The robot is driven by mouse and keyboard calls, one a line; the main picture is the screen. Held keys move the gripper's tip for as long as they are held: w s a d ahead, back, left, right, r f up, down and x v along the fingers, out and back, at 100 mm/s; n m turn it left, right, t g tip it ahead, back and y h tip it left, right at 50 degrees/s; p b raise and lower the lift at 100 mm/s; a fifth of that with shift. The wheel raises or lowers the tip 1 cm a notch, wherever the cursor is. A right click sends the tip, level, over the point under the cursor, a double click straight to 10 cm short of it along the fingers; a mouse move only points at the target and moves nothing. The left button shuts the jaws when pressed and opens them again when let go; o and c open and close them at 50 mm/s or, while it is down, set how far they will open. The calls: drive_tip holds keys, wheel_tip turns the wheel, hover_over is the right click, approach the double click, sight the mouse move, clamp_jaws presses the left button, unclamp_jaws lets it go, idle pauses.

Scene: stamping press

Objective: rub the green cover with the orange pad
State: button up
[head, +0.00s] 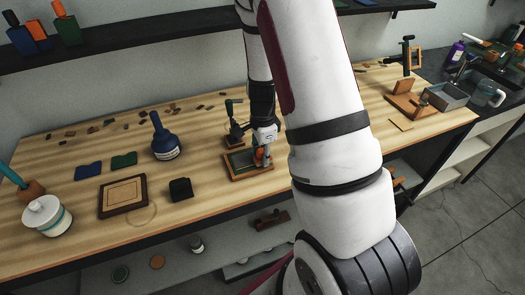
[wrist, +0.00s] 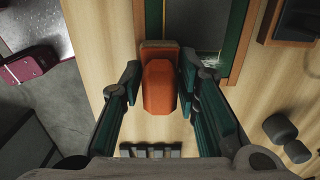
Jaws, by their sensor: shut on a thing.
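The orange pad (wrist: 160,88) is a blocky orange piece with a brown end, held between my two fingers. It also shows small in the head view (head: 260,155). My gripper (wrist: 160,70) is shut on it, and in the head view the gripper (head: 264,146) points down at the right part of the small wooden-based press. The green cover (head: 240,159) lies on that base and looks dark green with a greyish middle. In the wrist view its green edge (wrist: 235,45) runs just beyond the pad. I cannot tell whether the pad touches the cover.
A green-handled upright (head: 233,118) stands directly behind the base. A black block (head: 181,189), a blue bottle (head: 164,140) and a wooden frame (head: 123,195) stand to the left. My arm hides the table's middle right. The table's front edge is close.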

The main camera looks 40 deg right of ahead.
drive_tip(key=shift+s+a, duration=0.15)
drive_tip(key=shift+s, duration=0.4)
drive_tip(key=shift+r, duration=0.1)
drive_tip(key=shift+r+p, duration=1.25)
drive_tip(key=shift+r, duration=1.65)
drive_tip(key=shift+r+p, duration=0.55)
drive_tip(key=shift+r, duration=1)
drive_tip(key=shift+f, duration=0.1)
drive_tip(key=shift+f+b, duration=1.35)
drive_tip(key=shift+f, duration=2.45)
